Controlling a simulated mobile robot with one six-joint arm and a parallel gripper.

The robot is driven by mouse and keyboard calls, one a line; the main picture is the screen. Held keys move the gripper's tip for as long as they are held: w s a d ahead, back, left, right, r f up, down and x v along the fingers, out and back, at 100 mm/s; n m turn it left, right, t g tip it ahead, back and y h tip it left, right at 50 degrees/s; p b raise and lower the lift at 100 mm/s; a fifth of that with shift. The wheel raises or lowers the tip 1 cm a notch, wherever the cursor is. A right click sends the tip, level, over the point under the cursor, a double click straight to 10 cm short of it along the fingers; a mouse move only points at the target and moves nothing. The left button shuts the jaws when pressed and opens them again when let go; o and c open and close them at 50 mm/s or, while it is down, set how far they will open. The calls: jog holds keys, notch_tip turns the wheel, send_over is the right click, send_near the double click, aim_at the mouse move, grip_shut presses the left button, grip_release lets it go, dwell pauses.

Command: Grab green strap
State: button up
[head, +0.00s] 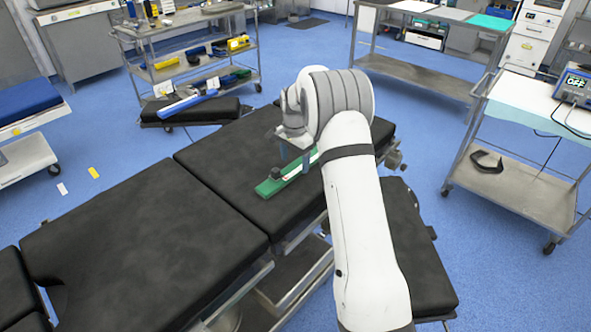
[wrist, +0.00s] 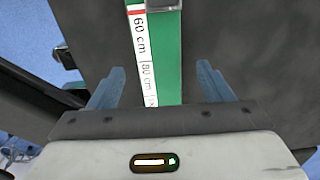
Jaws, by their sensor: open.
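The green strap (head: 268,187) lies on the black operating table pad, partly hidden behind my arm in the head view. A dark knob-like piece (head: 275,173) sits on it near its left end. In the wrist view the green strap (wrist: 168,60) runs up the picture, with a white printed label reading "60 cm" and "80 cm" along its left side. My gripper (wrist: 160,82) is open, one blue finger on each side of the strap. The strap passes between the fingers with a gap on both sides.
The black operating table (head: 140,232) has bare pad left of the strap. A metal cart (head: 190,50) with tools stands at the back. Another cart (head: 520,195) holding a dark curved item is at the right.

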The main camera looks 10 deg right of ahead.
notch_tip(320, 180, down, 2)
jog(key=shift+f, duration=0.2)
jog(key=shift+r, duration=0.1)
jog(key=c, duration=1.1)
